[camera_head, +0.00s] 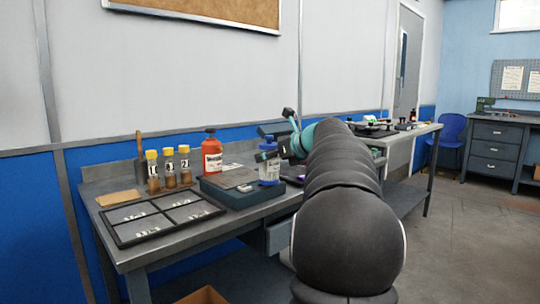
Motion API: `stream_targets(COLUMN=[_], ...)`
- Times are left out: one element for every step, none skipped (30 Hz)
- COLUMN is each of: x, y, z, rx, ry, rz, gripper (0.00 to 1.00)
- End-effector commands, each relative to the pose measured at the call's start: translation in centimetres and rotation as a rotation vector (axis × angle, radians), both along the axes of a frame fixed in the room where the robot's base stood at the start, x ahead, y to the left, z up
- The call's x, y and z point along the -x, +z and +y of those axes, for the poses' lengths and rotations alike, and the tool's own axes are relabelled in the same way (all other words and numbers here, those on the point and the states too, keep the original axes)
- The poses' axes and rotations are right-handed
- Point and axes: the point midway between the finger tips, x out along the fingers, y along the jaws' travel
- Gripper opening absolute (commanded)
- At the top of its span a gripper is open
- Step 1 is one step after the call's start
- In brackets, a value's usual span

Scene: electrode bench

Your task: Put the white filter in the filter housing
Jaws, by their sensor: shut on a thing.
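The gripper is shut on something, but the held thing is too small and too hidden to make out. I cannot pick out the white filter or the filter housing for sure.
An orange-red bottle (212,155) stands behind the case. Several yellow-capped vials (169,168) stand at the left, behind a black divided tray (118,239) holding small pieces. A tan pad (119,198) lies beside them. A second bench (412,133) stands beyond my arm. The floor at right is clear.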

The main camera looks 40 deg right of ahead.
Motion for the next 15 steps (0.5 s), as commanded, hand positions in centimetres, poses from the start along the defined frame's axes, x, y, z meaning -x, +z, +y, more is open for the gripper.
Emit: stream_targets(x=[0.02, 0.01, 0.01, 0.01, 0.01, 0.01, 0.01, 0.00, 0.00, 0.00, 0.00, 0.00, 0.00, 0.00, 0.00], y=[-0.09, -0.16, -0.26, -0.33, -0.40, -0.43, -0.42, -0.40, -0.47, -0.47, -0.47, -0.47, -0.47, -0.47, -0.47], z=[0.01, 0.01, 0.02, 0.02, 0.02, 0.01, 0.01, 0.01, 0.00, 0.00, 0.00, 0.00, 0.00, 0.00, 0.00], rx=[0.000, 0.000, 0.000, 0.000, 0.000, 0.000, 0.000, 0.000, 0.000, 0.000, 0.000, 0.000, 0.000, 0.000, 0.000], ry=[0.000, 0.000, -0.001, -0.001, -0.001, -0.001, -0.001, -0.001, 0.000, 0.000, 0.000, 0.000, 0.000, 0.000, 0.000], rz=[-0.001, -0.001, -0.001, -0.001, -0.001, -0.002, -0.002, -0.002, -0.001, -0.001, -0.001, -0.001, -0.001, -0.001, -0.001], gripper=[0.15, 0.15, 0.15, 0.15, 0.15, 0.15, 0.15, 0.15, 0.67, 0.75, 0.82, 0.87, 0.87, 0.87, 0.87])
